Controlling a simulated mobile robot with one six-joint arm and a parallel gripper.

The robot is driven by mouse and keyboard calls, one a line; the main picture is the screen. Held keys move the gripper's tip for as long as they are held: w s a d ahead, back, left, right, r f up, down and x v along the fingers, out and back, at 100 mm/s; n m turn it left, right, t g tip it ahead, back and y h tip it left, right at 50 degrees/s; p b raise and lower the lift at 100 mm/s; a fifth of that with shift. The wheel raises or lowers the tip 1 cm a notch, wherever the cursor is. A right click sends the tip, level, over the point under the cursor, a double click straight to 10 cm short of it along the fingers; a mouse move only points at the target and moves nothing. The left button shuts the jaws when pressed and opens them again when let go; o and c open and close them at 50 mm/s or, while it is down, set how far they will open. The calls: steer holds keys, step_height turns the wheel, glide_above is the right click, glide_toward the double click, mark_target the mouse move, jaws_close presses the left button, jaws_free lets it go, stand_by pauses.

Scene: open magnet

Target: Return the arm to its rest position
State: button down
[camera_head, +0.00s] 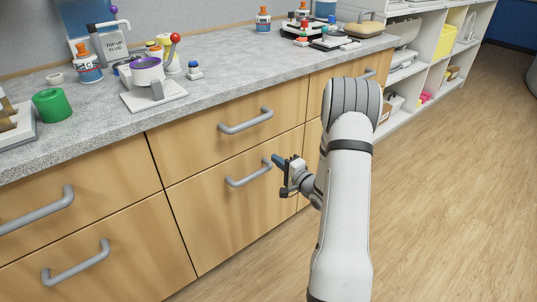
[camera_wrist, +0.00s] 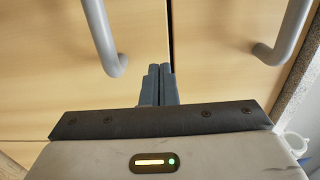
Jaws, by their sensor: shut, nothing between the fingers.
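My gripper (camera_head: 278,160) is in front of the wooden drawer fronts, below the counter edge, beside the right end of a lower grey handle (camera_head: 248,174). In the head view I cannot tell whether it touches that handle. In the wrist view my gripper's dark fingers (camera_wrist: 157,72) are shut together with nothing between them. They point at the wooden fronts near a dark vertical gap, with one grey handle (camera_wrist: 103,38) on the left and another grey handle (camera_wrist: 286,35) on the right. My white arm reaches up from the bottom of the head view and bends down toward the drawers.
The grey counter (camera_head: 225,82) holds a purple-topped device (camera_head: 148,72), a green cylinder (camera_head: 52,106), a glue bottle (camera_head: 88,62) and other items. An upper drawer handle (camera_head: 246,121) sticks out. White shelves (camera_head: 425,48) stand at the right. The wooden floor (camera_head: 455,190) at the right is clear.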

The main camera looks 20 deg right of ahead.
steer(key=p+v, duration=0.1)
steer(key=v, duration=0.7)
steer(key=s+a+r+n+g+h+p, duration=0.15)
steer(key=r+n+g+h+p, duration=0.25)
steer(key=r+p, duration=0.55)
steer(key=a+r+n+g+h+p, duration=0.3)
steer(key=r+n+p, duration=0.1)
steer(key=r, duration=1)
steer(key=s+a+r+n+g+p, duration=0.2)
steer(key=s+a+r+p, duration=0.1)
steer(key=s, duration=0.4)
steer(key=s+a+r+n+g+y+p, duration=0.1)
steer(key=s+a+r+n+g+p, duration=0.1)
steer(key=s+a+r, duration=0.3)
steer(key=s+a+r+n+g+p, duration=0.2)
steer(key=s+a+r+g+p, duration=0.1)
steer(key=s+r, duration=0.5)
steer(key=s+a+p, duration=0.1)
steer(key=s, duration=0.1)
steer(key=shift+s+a+g+p, duration=0.3)
steer(key=shift+s+p, duration=0.1)
